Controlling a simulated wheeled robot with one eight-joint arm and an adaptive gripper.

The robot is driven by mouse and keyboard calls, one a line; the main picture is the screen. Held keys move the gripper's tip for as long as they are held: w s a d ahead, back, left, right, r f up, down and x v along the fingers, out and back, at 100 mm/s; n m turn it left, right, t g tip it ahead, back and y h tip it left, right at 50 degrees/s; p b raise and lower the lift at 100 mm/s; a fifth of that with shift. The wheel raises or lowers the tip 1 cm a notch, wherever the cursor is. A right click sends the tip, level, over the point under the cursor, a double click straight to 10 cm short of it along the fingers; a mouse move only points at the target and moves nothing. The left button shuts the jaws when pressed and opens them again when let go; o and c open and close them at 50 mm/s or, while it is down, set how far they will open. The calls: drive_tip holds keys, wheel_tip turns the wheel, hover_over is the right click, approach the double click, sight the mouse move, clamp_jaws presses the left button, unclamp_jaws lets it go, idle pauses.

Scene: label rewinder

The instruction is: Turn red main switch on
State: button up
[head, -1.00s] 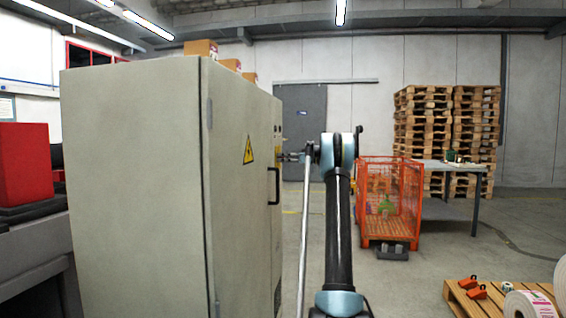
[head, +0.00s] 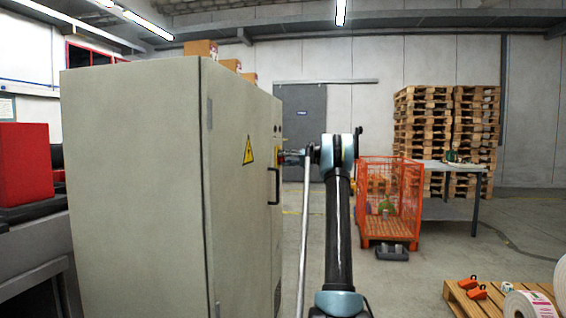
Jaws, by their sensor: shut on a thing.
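The red main switch (head: 280,155) sits on a yellow plate on the door side of the grey electrical cabinet (head: 140,180). It is seen nearly edge-on and is small. My gripper (head: 286,154) is at the switch, reaching in from the right, and is shut on it. The fingers are too small to make out in detail, and they partly hide the switch. The angle of the switch cannot be read from this view.
A black door handle (head: 273,186) juts from the cabinet just below the switch. A yellow warning triangle (head: 248,150) is on the cabinet. An orange mesh crate (head: 398,200) and a table (head: 460,167) stand behind to the right. A pallet (head: 480,303) lies front right.

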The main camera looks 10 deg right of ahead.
drive_tip(key=m, duration=0.6)
drive_tip(key=shift+w+d+f, duration=0.1)
drive_tip(key=shift+f, duration=0.1)
drive_tip(key=shift+m, duration=0.3)
drive_tip(key=shift+f, duration=0.1)
drive_tip(key=o, duration=1.1)
drive_tip(key=shift+c, duration=0.2)
drive_tip(key=v, duration=1.2)
